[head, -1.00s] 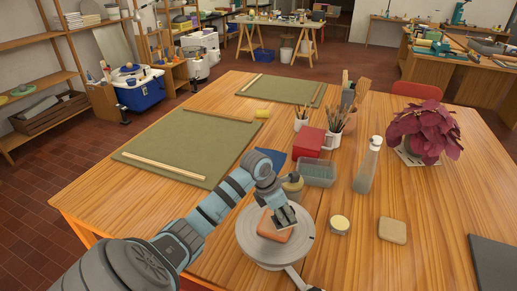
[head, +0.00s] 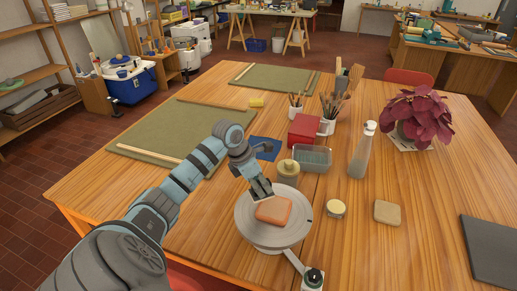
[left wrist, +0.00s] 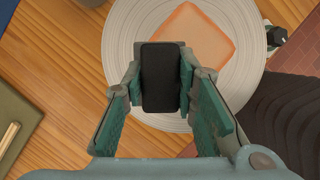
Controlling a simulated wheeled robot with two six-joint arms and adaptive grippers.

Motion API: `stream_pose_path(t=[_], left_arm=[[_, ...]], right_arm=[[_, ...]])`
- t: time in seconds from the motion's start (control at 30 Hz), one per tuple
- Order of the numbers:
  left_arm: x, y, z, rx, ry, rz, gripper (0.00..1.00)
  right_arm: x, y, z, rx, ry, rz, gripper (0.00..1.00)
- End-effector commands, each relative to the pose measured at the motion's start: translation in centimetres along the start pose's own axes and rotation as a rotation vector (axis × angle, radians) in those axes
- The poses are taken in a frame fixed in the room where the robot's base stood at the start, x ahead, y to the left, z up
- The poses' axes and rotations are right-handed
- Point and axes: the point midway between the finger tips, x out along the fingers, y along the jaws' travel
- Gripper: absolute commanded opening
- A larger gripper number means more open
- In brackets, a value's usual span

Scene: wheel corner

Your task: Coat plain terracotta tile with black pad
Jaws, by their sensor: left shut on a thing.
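The terracotta tile (head: 273,210) lies flat on a round grey wheel (head: 245,226) near the table's front. In the left wrist view the tile (left wrist: 192,42) looks orange, with a slightly paler middle. My left gripper (head: 262,190) is at the tile's far left edge. In the left wrist view my left gripper (left wrist: 160,85) is shut on the black pad (left wrist: 160,78), which overlaps the tile's lower left corner. I cannot tell whether the pad touches the tile. My right gripper is not in view.
Behind the wheel are a round jar (head: 288,170), a clear tub (head: 312,157) and a red box (head: 304,128). A green mat (head: 175,135) lies left.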

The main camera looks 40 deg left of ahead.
Motion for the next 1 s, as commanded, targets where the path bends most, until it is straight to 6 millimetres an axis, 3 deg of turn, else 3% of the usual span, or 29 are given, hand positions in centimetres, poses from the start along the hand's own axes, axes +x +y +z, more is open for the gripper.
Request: stream_pose_path(t=[0.5, 1.0], left_arm=[[-4.9, 0.3, 1.1, -0.012, -0.001, 0.007, 0.0], [-5.2, 0.3, 1.2, -0.015, -0.001, 0.007, 0.0]], right_arm=[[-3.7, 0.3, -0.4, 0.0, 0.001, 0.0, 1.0], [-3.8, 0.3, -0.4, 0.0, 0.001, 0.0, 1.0]])
